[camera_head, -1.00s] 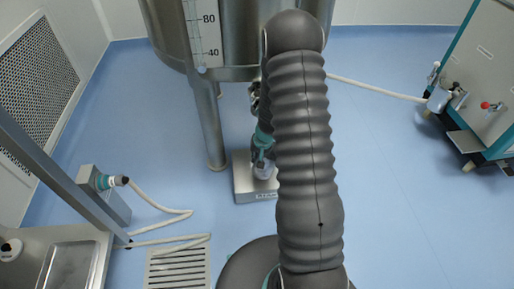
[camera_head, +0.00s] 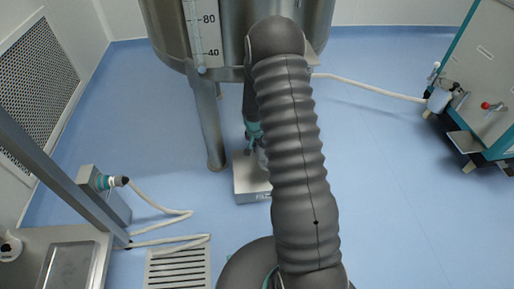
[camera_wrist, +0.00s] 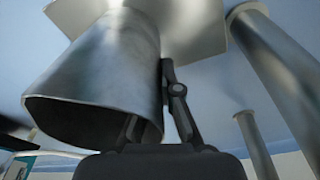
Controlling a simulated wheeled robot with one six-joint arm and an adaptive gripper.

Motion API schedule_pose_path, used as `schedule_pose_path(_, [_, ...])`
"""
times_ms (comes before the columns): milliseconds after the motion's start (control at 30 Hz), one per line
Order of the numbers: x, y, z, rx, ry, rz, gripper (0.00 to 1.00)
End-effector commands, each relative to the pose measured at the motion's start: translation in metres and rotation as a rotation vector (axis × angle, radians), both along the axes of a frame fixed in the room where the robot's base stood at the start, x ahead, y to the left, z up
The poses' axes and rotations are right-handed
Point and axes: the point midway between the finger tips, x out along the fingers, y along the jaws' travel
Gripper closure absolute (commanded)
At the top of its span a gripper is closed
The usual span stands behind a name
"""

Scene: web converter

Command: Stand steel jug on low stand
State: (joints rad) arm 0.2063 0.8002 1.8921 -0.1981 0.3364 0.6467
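The steel jug (camera_wrist: 105,75) fills the left of the wrist view, its open mouth toward the lower left and its far end against the pale plate of the low stand (camera_wrist: 200,22). I cannot tell whether the jug touches the plate. My gripper (camera_wrist: 150,95) has one finger outside the jug's right wall and the other by its rim, apparently pinching the wall. In the head view the low stand (camera_head: 245,188) is a grey block on the floor. The jug (camera_head: 262,158) shows only partly above it, mostly hidden by my arm.
A large steel vessel (camera_head: 165,35) stands on legs (camera_head: 211,130) close behind and left of the stand. A hose (camera_head: 370,88) runs to a machine (camera_head: 490,80) at right. A floor grate (camera_head: 177,268) lies at lower left.

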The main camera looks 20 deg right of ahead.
Motion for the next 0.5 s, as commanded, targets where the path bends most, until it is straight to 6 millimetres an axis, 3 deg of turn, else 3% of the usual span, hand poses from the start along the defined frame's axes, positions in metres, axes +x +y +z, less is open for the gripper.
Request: schedule_pose_path(500, [-0.001,0.000,-0.043,0.001,0.002,0.000,1.00])
